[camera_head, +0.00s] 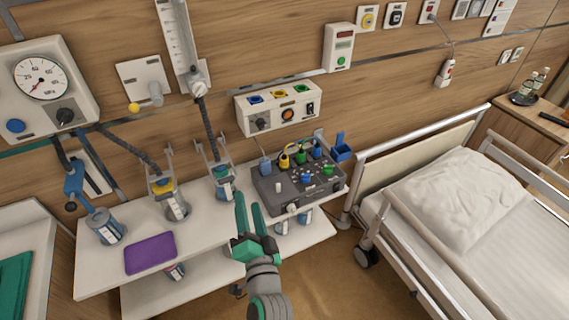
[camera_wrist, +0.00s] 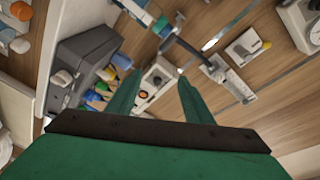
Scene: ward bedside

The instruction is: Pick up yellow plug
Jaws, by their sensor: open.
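A yellow plug (camera_head: 284,161) with a cable sits at the left back of a dark grey device box (camera_head: 268,190) on the white shelf unit. Green and blue plugs stand beside it on the same box. In the wrist view the box (camera_wrist: 82,62) is at the left, with several small coloured plugs along its edge. My gripper (camera_head: 249,212) is open and empty, in front of the box's left side in the head view. Its two green fingers (camera_wrist: 158,98) are spread apart in the wrist view, touching nothing.
A wall panel (camera_head: 278,107) with coloured sockets is above the box. Canisters, such as one with a yellow top (camera_head: 174,206), and a purple pad (camera_head: 150,253) are on the shelf (camera_head: 210,232) to the left. A bed (camera_head: 500,235) stands at the right.

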